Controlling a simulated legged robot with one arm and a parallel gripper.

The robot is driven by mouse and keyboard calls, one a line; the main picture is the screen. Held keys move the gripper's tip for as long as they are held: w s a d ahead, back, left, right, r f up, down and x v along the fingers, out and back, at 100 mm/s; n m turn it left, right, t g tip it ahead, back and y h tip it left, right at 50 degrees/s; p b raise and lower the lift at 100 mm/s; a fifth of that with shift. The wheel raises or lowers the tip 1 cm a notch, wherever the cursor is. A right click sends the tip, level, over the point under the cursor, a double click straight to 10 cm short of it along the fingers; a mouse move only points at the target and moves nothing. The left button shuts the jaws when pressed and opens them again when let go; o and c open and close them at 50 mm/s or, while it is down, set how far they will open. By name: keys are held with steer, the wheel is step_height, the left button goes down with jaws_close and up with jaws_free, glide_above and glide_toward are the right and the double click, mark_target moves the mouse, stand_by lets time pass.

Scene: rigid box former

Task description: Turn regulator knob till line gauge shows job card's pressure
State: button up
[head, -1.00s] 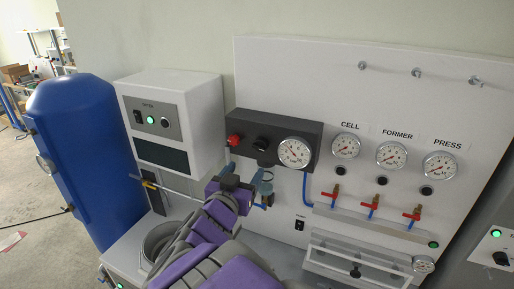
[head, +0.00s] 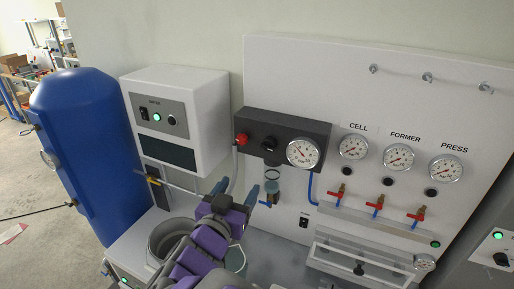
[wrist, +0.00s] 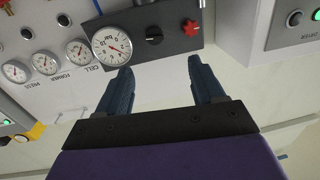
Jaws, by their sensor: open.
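A dark regulator block (head: 284,128) is on the white panel. It carries a black knob (head: 269,144), a red knob (head: 241,139) and a white dial gauge (head: 303,153). The wrist view shows the black knob (wrist: 153,36), gauge (wrist: 111,46) and red knob (wrist: 191,28) upside down. My gripper (head: 246,188) is open and empty, below and in front of the block. In the wrist view, the black knob lies beyond the gap between its blue fingers (wrist: 160,68), apart from them. The gauge needle's exact reading is too small to tell. I cannot make out a job card.
CELL (head: 354,146), FORMER (head: 399,157) and PRESS (head: 446,168) gauges stand to the right, above red-handled valves (head: 375,209). A clear filter bowl (head: 272,184) hangs below the block. A white dryer box (head: 175,118) and blue tank (head: 85,150) are at left.

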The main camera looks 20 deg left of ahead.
steer(key=s+d+p, duration=0.2)
steer(key=s+p, duration=0.1)
steer(key=s, duration=1.7)
steer(key=m+h+p, duration=0.1)
steer(key=h, duration=0.1)
glide_toward(266, 149)
steer(key=w, duration=0.9)
steer(key=shift+w+d+f, duration=0.1)
steer(key=shift+d+f, duration=0.1)
steer(key=shift+d, duration=0.05)
steer(key=shift+w+r, duration=0.1)
steer(key=shift+w, duration=0.15)
steer(key=shift+d, duration=0.15)
stand_by(0.3)
